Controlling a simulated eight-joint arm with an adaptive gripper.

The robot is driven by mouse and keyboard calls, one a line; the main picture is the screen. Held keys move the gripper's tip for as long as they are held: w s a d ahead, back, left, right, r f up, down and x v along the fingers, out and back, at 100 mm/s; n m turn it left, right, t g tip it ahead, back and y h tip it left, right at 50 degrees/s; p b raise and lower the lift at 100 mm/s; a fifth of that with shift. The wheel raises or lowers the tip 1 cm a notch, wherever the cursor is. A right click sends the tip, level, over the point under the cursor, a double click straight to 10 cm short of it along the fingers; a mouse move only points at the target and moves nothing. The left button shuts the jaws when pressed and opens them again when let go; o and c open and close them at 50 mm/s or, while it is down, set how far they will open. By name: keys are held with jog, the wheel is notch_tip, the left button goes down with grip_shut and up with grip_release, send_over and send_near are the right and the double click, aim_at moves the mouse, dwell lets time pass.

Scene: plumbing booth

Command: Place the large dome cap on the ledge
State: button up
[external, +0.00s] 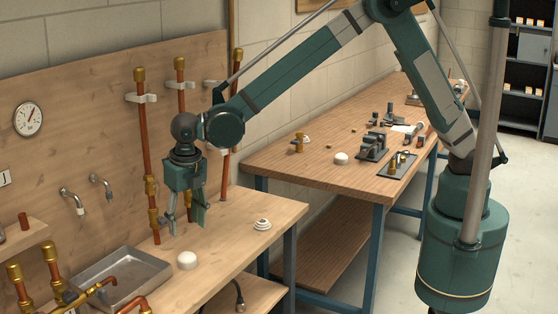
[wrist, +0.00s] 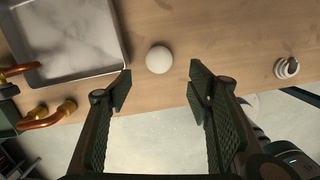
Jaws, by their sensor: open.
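A smooth white dome cap (external: 187,260) sits on the near wooden bench, right of the metal tray. It also shows in the wrist view (wrist: 159,59), ahead of the gap between my fingers. My gripper (external: 186,228) points down over the bench, above and apart from this cap. In the wrist view its fingers (wrist: 160,88) are spread with nothing between them. A smaller stepped white cap (external: 262,225) is near the bench's right edge, also in the wrist view (wrist: 287,67). A small wooden ledge (external: 22,237) juts from the back panel at far left, holding a copper piece.
The metal tray (external: 143,268) and brass-fitted copper pipes (external: 58,285) are at left. Upright copper pipes (external: 147,150) and taps (external: 70,198) line the panel behind my gripper. The other workbench (external: 310,178) holds another white cap (external: 341,158) and tools. Bench between the two near caps is clear.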

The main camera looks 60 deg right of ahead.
jog(key=s+d+r+m+t, duration=0.1)
jog(key=s+d+r+m, duration=0.1)
jog(key=d+r+m, duration=0.65)
jog(key=s+d+r+m+t+y, duration=0.15)
jog(key=d+r, duration=0.35)
jog(key=d, duration=0.8)
jog(key=s+d+r+m+h, duration=0.15)
jog(key=d+r+m, duration=0.4)
jog(key=d, duration=0.55)
jog(key=s+d+m+t, duration=0.3)
jog(key=s+d+m, duration=1.5)
jog(key=s+d, duration=0.5)
jog(key=shift+s+d, duration=0.4)
jog(key=shift+d, duration=0.4)
